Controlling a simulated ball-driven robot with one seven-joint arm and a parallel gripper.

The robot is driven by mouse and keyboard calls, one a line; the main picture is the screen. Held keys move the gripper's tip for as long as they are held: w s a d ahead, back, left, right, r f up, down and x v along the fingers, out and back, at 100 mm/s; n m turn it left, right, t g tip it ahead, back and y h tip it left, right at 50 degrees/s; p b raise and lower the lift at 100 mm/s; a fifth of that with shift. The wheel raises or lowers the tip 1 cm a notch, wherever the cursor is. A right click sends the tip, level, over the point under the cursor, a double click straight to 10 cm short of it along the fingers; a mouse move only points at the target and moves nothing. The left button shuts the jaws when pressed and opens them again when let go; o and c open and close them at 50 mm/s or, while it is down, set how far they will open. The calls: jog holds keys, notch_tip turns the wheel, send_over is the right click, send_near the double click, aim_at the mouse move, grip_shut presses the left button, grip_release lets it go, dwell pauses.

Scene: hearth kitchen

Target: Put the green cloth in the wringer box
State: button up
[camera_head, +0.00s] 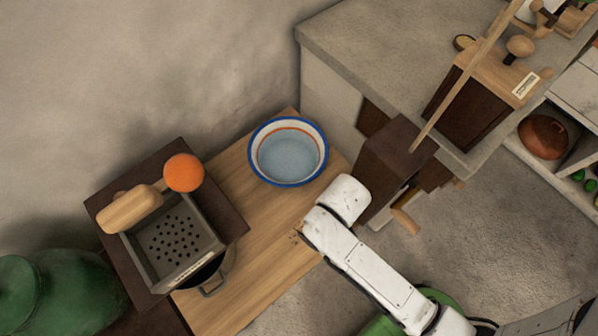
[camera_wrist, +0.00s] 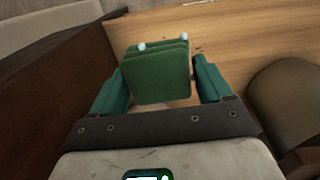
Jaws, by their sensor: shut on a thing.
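The green cloth (camera_wrist: 157,77) shows in the wrist view as a thick folded pad with two pale spots at its far edge. My gripper (camera_wrist: 160,83) is shut on it, with one teal finger at each side. In the head view my white arm end hides the gripper and cloth. At the left of the head view a dark box with a perforated metal tray (camera_head: 177,244) appears to be the wringer box. It has a label, a wooden roller-like handle (camera_head: 132,208) and an orange ball (camera_head: 183,172) at its back. My arm is to the right of it.
A blue-rimmed basin (camera_head: 288,152) of water stands on the wooden counter (camera_head: 262,232) between the box and my arm. A dark box with a wooden handle (camera_head: 390,165) and long stick are at right. A green pot (camera_head: 62,292) stands at lower left.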

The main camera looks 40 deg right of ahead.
jog(key=shift+s+f, duration=0.2)
jog(key=shift+s, duration=0.15)
jog(key=w+f, duration=0.3)
jog(key=w, duration=0.1)
jog(key=w+d+f+b, duration=0.1)
jog(key=w+f, duration=0.1)
jog(key=w, duration=0.2)
jog(key=w+f+b, duration=0.1)
jog(key=w+f, duration=0.2)
jog(key=w, duration=0.1)
jog(key=shift+w+d+f, duration=0.1)
jog(key=shift+d+f, duration=0.2)
jog(key=shift+d, duration=0.1)
jog(key=shift+w+f, duration=0.4)
jog(key=shift+f, duration=0.05)
jog(key=shift+w+f+b, duration=0.2)
jog(key=shift+f+b, duration=0.4)
jog(key=shift+f, duration=1.1)
jog(key=shift+f, duration=0.1)
jog(key=o, duration=1)
jog(key=shift+c, duration=0.2)
